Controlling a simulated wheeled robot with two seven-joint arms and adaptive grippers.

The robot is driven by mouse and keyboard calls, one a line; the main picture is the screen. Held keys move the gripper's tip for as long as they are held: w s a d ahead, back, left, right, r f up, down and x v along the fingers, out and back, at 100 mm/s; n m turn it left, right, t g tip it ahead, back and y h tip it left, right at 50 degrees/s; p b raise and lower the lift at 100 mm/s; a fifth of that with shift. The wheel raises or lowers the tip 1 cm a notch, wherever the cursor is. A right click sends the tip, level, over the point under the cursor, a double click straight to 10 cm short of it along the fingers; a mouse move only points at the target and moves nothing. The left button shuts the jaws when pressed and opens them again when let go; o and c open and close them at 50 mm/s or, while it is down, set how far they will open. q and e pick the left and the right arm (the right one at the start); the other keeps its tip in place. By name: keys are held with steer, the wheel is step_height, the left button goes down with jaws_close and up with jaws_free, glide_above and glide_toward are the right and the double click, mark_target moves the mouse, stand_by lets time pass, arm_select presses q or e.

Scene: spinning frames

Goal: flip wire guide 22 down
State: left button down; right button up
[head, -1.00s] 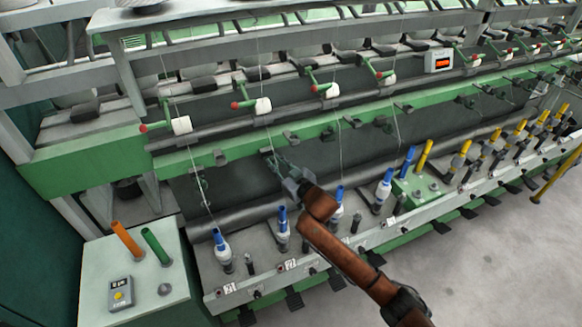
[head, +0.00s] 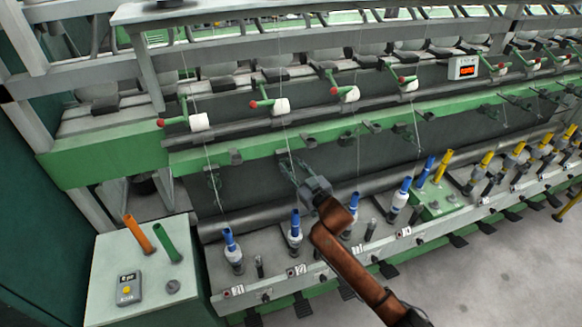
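My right gripper (head: 289,163) reaches in from the lower right on its orange-brown arm. Its fingers are at the underside of the green rail (head: 340,130), above the spindle marked 22. Wire guide 22 is not clearly distinguishable there; the fingers overlap its place, and I cannot tell whether they touch it. The thread (head: 285,125) of that station runs down to the fingers. The fingers are small and dark, and I cannot tell whether they are parted. At station 21 a dark wire guide (head: 213,178) hangs below the rail. My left gripper is not in view.
Blue-topped bobbins, including one at station 21 (head: 231,250) and one at 22 (head: 295,232), stand along the lower shelf. White rollers (head: 280,106) with red-tipped arms line up above. A pale side cabinet (head: 105,255) stands at lower left. The floor (head: 500,275) at right is clear.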

steer(key=shift+o, duration=0.2)
steer(key=v, duration=1.2)
steer(key=shift+w, duration=0.1)
